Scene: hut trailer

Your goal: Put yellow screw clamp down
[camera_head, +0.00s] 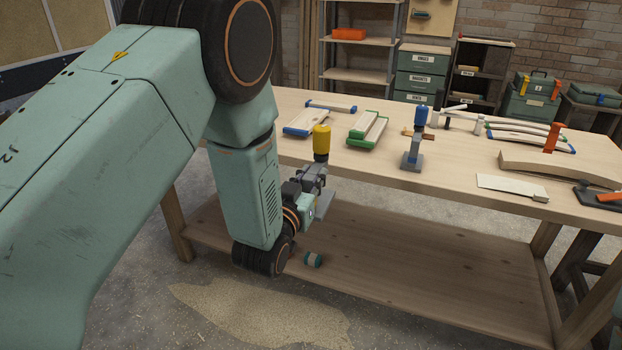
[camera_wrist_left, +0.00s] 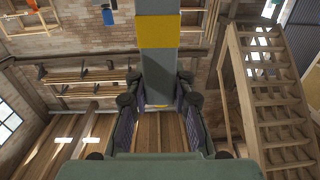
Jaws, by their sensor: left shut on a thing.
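The yellow screw clamp (camera_head: 321,139) has a yellow handle on top and a grey metal body. My left gripper (camera_head: 311,181) is shut on its body and holds it roughly upright at the near left front edge of the workbench (camera_head: 450,188). The clamp's grey foot shows in front of that edge, apart from the tabletop. In the left wrist view the clamp's grey bar with a yellow band (camera_wrist_left: 158,32) rises between the fingers of my left gripper (camera_wrist_left: 157,100). My right gripper is not in view.
A blue-handled clamp (camera_head: 413,154) stands on the bench. Green-edged boards (camera_head: 368,130) and blue-edged boards (camera_head: 305,122) lie behind my gripper. A white board (camera_head: 508,187) and curved wood (camera_head: 555,168) lie to the right. The front tabletop between is clear.

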